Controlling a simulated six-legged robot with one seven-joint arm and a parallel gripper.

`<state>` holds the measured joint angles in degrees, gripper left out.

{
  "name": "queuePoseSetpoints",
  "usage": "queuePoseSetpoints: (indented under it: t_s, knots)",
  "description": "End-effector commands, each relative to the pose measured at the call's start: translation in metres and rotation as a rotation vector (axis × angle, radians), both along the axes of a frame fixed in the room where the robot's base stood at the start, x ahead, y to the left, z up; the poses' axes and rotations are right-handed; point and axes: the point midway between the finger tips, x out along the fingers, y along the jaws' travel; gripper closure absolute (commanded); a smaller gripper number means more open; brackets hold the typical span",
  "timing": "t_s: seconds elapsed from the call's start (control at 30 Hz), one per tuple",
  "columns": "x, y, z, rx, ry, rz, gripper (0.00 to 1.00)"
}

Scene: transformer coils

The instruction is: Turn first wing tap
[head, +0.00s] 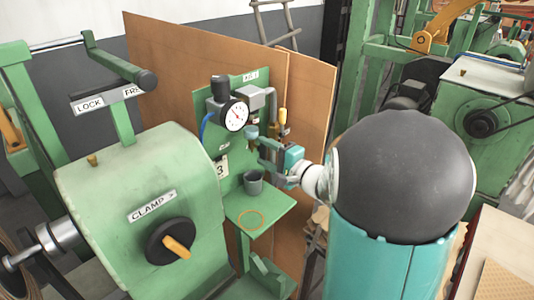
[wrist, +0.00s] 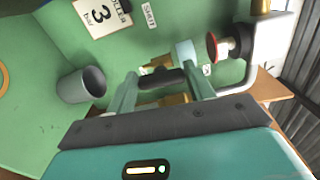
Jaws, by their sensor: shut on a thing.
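The wing tap (wrist: 163,79) shows in the wrist view as a dark cross-bar with brass parts, in front of the green panel. My gripper (wrist: 161,70) has its two green fingers on either side of the bar, shut on it. In the head view my gripper (head: 267,150) reaches the panel (head: 232,181) from the right, below the pressure gauge (head: 235,115). The fingers and wrist hide most of the tap there.
A grey cup (head: 253,182) stands on the green shelf (head: 272,205); it also shows in the wrist view (wrist: 82,85). A red-rimmed knob (wrist: 213,46) is close right of the fingers. A green machine with a clamp knob (head: 171,241) stands at left.

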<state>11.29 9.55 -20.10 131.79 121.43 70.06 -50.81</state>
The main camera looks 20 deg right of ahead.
Motion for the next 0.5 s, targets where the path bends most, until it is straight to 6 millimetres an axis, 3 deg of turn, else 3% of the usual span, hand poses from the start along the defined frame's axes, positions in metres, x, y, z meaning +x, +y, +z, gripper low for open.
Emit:
queuePoseSetpoints:
  t_s: [0.5]
  knots:
    - [-0.0007, -0.0013, -0.0011, -0.089, -0.035, -0.003, 0.70]
